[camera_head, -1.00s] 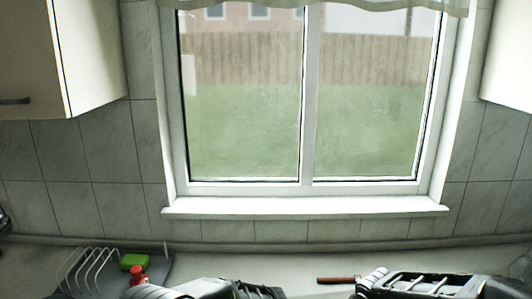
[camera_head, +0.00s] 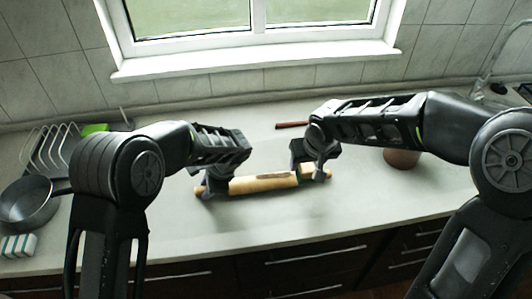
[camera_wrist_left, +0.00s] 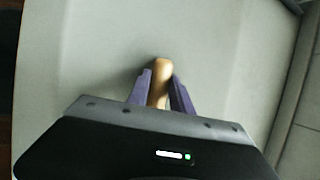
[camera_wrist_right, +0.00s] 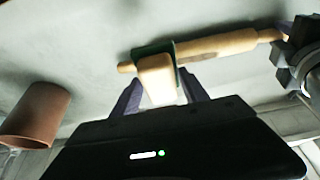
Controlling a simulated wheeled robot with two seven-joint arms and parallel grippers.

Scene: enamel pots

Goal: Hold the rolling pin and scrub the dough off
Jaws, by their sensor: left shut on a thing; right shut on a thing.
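The pale wooden rolling pin (camera_head: 262,184) lies nearly level along the counter in the head view, with a darker brownish patch on its upper side. My left gripper (camera_head: 208,188) is shut on the pin's left handle, which shows between the fingers in the left wrist view (camera_wrist_left: 161,75). My right gripper (camera_head: 318,174) is at the pin's right end. It is shut on a scrubber (camera_wrist_right: 158,77), a block with a pale wooden top and a green edge. The scrubber overlaps the pin's right end in the right wrist view; I cannot tell if they touch.
A brown pot (camera_head: 402,159) stands right of my right gripper. A reddish-brown stick (camera_head: 292,125) lies behind the pin. A dish rack (camera_head: 50,148), a green block (camera_head: 94,129), a dark pan (camera_head: 28,203) and a white-teal sponge (camera_head: 18,246) are at left. Counter in front is clear.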

